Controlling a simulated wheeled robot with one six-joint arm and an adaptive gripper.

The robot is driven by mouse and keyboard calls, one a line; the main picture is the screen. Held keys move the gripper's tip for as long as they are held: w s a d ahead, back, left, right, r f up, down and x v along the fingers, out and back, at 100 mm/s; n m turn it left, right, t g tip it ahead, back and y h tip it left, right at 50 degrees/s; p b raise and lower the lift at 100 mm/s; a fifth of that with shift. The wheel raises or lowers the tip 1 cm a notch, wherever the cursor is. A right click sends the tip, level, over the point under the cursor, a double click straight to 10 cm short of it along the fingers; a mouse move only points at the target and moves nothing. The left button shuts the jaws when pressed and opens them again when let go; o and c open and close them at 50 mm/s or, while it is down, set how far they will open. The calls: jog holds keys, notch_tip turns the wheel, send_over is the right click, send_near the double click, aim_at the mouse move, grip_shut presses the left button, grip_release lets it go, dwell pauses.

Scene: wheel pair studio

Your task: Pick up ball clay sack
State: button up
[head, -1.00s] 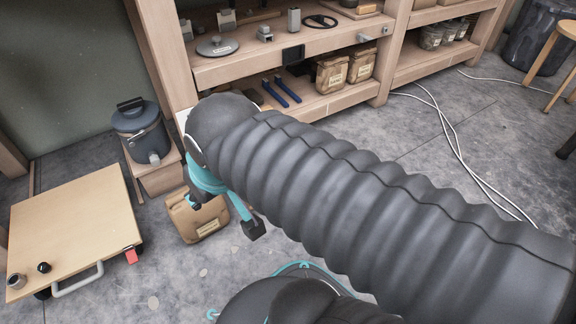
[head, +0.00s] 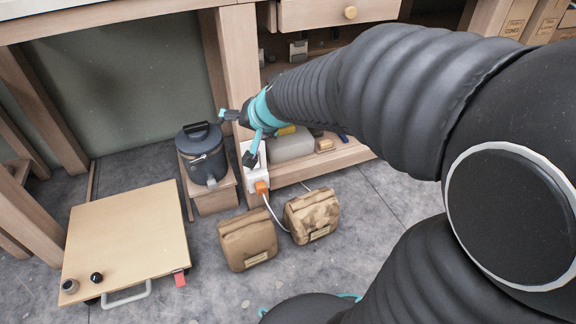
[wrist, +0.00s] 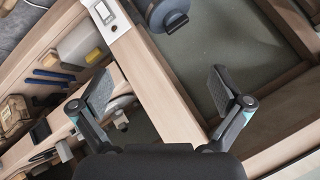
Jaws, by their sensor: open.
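Two brown sacks stand on the floor side by side in the head view: a plain one (head: 248,243) on the left and a blotchy one (head: 312,216) on the right. Each has a small label low on its front, too small to read, so I cannot tell which is ball clay. My gripper (head: 238,137) is open and empty, above and behind the sacks, near the shelf post. In the wrist view its two fingers (wrist: 161,88) are spread with nothing between them. Neither floor sack is clearly seen there.
A low wooden cart (head: 125,235) with two small dark jars stands at left. A grey lidded bucket (head: 203,152) sits on a wooden block beside the shelf post (head: 238,60). A white cable (head: 273,212) runs by the sacks. Floor in front of them is clear.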

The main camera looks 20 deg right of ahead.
jog(key=w+d+f+m+h+p, duration=0.2)
jog(key=w+d+f+m, duration=0.2)
jog(key=w, duration=0.5)
jog(key=m+g+h+p, duration=0.5)
jog(key=m+g+h, duration=0.1)
jog(key=m+g, duration=0.2)
send_near(311, 198)
jog(key=b+x, duration=0.2)
jog(key=x, duration=0.2)
jog(key=shift+a+f, duration=0.1)
jog(key=shift+a, duration=0.1)
jog(key=shift+d+b+x, duration=0.15)
jog(key=shift+b+x, duration=0.35)
jog(key=shift+x, duration=1.05)
jog(key=shift+d+b+x, duration=0.1)
jog(key=shift+b+x, duration=0.4)
jog(key=shift+x, duration=1.05)
jog(key=shift+p, duration=0.4)
jog(key=c, duration=1.7)
